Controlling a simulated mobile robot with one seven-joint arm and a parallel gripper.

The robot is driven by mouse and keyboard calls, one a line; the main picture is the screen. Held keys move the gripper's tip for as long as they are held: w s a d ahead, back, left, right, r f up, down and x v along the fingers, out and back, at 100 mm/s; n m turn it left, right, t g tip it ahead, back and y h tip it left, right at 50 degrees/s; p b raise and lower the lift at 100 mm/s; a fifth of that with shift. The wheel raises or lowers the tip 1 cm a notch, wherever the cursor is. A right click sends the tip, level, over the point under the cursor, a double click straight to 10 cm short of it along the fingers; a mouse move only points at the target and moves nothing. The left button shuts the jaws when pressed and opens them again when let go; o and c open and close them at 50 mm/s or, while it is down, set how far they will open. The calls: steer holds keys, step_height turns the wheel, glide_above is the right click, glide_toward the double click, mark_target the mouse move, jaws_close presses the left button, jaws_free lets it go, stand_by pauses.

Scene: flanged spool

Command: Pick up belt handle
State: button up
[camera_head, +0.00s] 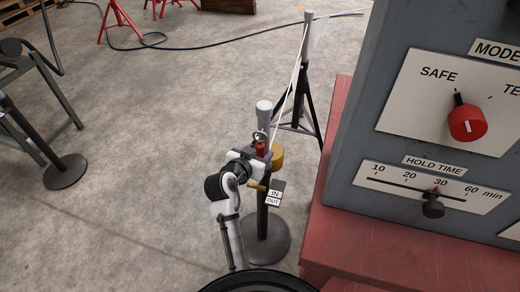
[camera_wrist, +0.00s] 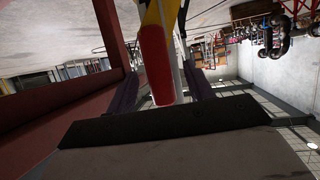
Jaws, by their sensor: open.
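A red handle with a yellow part above it stands between my gripper's dark fingers (camera_wrist: 160,75) in the wrist view; the red handle (camera_wrist: 153,55) is likely the belt handle. The fingers are open on either side of it, and I cannot tell whether either touches it. In the head view my gripper (camera_head: 262,152) is at the upper part of a grey-topped post (camera_head: 264,106). A small red piece (camera_head: 261,148) shows there, partly covered by my gripper. A yellow round part (camera_head: 277,157) is just right of it.
A pale strap (camera_head: 292,85) runs from near my gripper up to a farther post (camera_head: 308,35) with spread legs. A small IN/OUT sign (camera_head: 273,196) hangs by the near post. A grey control panel (camera_head: 365,120) on a red base (camera_head: 345,235) stands close at right.

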steer(key=c, duration=1.1)
steer(key=shift+r, duration=0.1)
